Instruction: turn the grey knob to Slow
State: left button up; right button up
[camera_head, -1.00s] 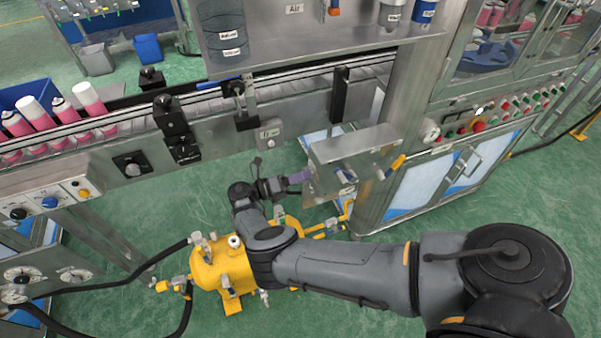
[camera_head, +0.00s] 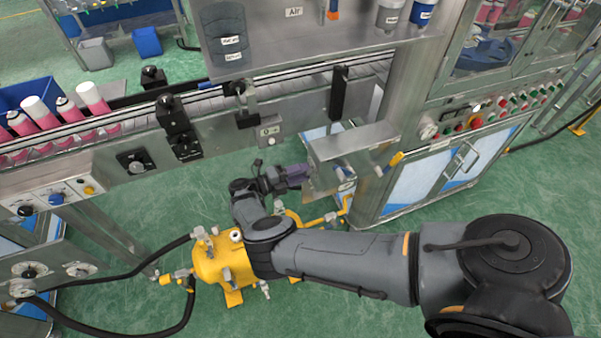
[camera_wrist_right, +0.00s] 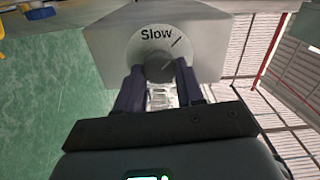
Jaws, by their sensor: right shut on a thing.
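The grey knob (camera_wrist_right: 160,67) sits on a round pale dial (camera_wrist_right: 139,47) marked "Slow" at its upper left. A thin dark line shows on the dial at the knob's upper right, apart from the word. The purple fingers of my right gripper (camera_wrist_right: 159,88) are on both sides of the knob and shut on it. In the head view, my right gripper (camera_head: 296,174) reaches the left side of a small metal box (camera_head: 352,142); the knob is hidden there. My left gripper is out of view.
A yellow tank (camera_head: 222,262) with fittings stands below my right forearm. A conveyor (camera_head: 290,85) with pink cans (camera_head: 95,97) at its left runs behind. A machine cabinet (camera_head: 440,175) stands right of the box. Green floor is open left of the gripper.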

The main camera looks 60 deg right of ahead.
dwell(0.5)
jog(key=o, duration=1)
jog(key=shift+o, duration=0.2)
jog(key=b+v, duration=0.4)
jog(key=v, duration=0.7)
jog(key=shift+d, duration=0.1)
